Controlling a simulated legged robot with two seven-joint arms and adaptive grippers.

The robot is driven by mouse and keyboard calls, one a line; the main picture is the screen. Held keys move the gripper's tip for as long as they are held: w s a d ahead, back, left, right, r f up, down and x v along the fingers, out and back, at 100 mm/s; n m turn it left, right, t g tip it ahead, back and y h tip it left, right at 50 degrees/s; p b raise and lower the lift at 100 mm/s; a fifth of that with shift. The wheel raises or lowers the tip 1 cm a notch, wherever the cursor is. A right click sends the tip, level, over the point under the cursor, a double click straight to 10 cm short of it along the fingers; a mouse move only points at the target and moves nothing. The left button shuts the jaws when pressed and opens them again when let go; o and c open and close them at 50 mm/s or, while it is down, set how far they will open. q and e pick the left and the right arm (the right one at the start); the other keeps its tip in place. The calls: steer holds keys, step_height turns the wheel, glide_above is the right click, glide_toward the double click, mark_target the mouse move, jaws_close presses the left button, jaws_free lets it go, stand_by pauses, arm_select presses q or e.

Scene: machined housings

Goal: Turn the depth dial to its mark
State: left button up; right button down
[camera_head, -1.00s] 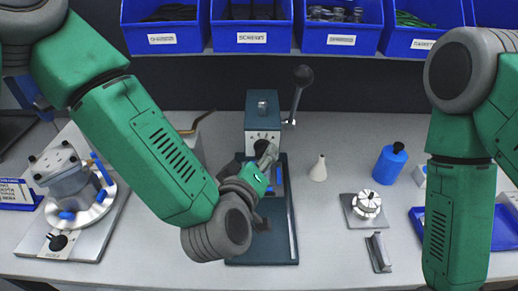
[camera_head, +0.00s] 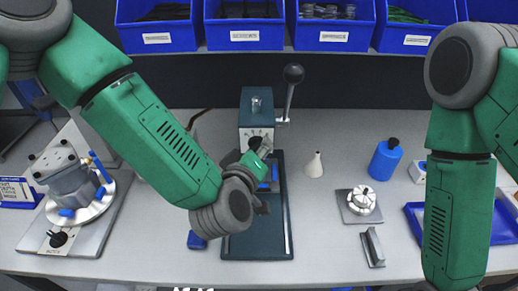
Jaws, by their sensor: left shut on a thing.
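The depth dial sits low on the front of the green bench press (camera_head: 256,105), under a pale face (camera_head: 250,134) with dark scale marks. My left gripper (camera_head: 264,146) reaches it from the front and is shut on the dial. The fingers hide most of the dial, so its pointer and its mark cannot be read. My right arm hangs at the right and its gripper is out of view.
The press lever (camera_head: 291,88) rises at its right. A fixture with a round plate (camera_head: 88,212) stands at left. A white cone (camera_head: 314,166), blue bottle (camera_head: 386,160), small chuck (camera_head: 361,202) and blue tray (camera_head: 416,228) are at right. Blue bins line the back shelf.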

arm_select(q)
steer(key=shift+a+f, duration=0.1)
steer(key=shift+n+h+b, duration=0.3)
steer(key=shift+b, duration=0.3)
steer(key=n+t+h+b, duration=0.1)
steer(key=n+b, duration=0.2)
steer(key=b, duration=0.2)
steer(key=n+t+h+b, duration=0.1)
steer(key=n+b, duration=0.3)
steer(key=b, duration=0.1)
steer(key=shift+f+n+t, duration=0.2)
steer(key=shift+n+t, duration=0.1)
steer(key=shift+n+t+b, duration=0.5)
steer(key=shift+n+b, duration=0.5)
steer(key=shift+b, duration=0.1)
steer(key=shift+h, duration=0.3)
steer(key=o, duration=1.1)
steer(key=shift+o, duration=0.2)
steer(key=shift+a+r, duration=0.2)
steer(key=shift+a, duration=0.1)
